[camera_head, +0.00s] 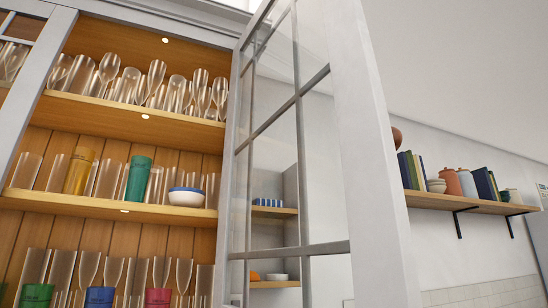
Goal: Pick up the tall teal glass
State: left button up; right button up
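The tall teal glass (138,179) stands upright on the middle shelf (110,207) of the open cabinet, left of centre in the head view. It is a green-teal cylinder with small print near its top. A yellow glass (78,171) stands to its left and a white bowl with a blue rim (186,197) to its right. Clear glasses stand close on both sides of it. Neither of my grippers is in view.
The glazed cabinet door (372,180) stands open, right of the shelves. Clear glassware fills the top shelf (140,123). Green, blue (99,297) and red (158,298) glasses stand lower. A wall shelf (470,203) with books and jars is at the right.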

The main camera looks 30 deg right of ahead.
aim_at(139, 170)
jog(key=l+u, duration=0.1)
jog(key=l, duration=0.5)
jog(key=k+l+u, duration=0.1)
jog(key=l, duration=0.5)
jog(key=k+l+u, duration=0.1)
jog(key=l, duration=0.5)
jog(key=u, duration=0.5)
